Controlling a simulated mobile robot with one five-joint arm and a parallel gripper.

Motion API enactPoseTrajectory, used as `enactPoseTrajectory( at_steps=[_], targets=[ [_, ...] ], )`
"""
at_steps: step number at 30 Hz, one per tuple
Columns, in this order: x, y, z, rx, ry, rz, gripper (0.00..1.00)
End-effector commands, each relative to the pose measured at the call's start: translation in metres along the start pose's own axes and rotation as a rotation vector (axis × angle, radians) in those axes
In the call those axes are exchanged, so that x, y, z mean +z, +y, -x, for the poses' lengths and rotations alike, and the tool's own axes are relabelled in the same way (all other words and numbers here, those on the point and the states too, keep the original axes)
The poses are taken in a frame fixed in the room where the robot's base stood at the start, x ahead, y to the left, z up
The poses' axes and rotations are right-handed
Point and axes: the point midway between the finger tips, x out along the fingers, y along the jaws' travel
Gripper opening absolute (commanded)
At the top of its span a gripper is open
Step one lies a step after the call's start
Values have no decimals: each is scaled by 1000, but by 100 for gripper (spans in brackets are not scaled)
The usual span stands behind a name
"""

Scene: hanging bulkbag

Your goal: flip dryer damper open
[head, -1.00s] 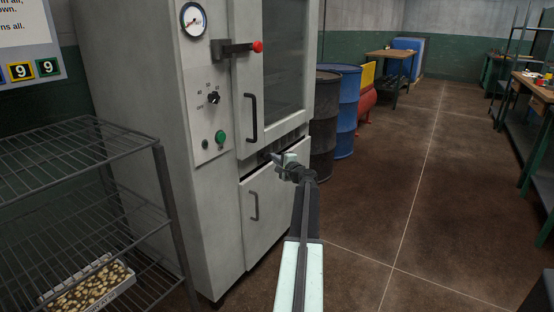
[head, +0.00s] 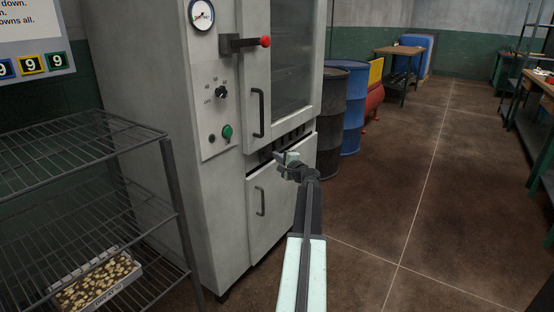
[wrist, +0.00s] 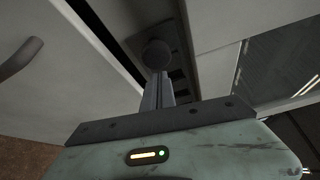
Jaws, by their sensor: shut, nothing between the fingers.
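The dryer (head: 225,195) is a tall pale grey cabinet on the left side of the head view. A row of dark vent slots (head: 288,140) runs between its upper and lower doors, and the slots show in the wrist view (wrist: 178,75). A dark round knob (wrist: 157,53) sits in front of these slots in the wrist view, straight beyond my fingertips; I cannot tell whether they touch. My gripper (head: 279,155) is shut and empty, close to the slotted strip. Its closed fingers also show in the wrist view (wrist: 158,88).
A red-knobbed lever (head: 247,43) and a door handle (head: 258,112) are above my gripper. The lower door handle (head: 260,199) is below it. A wire rack (head: 165,190) stands left of the dryer. Drums (head: 331,120) stand behind. The floor at right is clear.

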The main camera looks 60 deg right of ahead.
Motion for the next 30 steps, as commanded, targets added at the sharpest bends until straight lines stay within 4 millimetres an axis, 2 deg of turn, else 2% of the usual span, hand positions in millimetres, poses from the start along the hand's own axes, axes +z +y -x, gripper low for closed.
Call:
enactPoseTrajectory(
  at_steps=[1,4,6,12,18,22,30],
  targets=[
    [-12,1,-6,0,3,0,0],
    [-27,1,-8,-1,6,-1,0],
    [-24,0,14,-2,11,-1,0],
    [-25,0,55,-2,14,-1,0],
    [-23,0,85,-1,11,-1,0],
    [-23,0,92,-1,9,-1,0],
    [-23,0,92,-1,8,0,0]
  ],
)
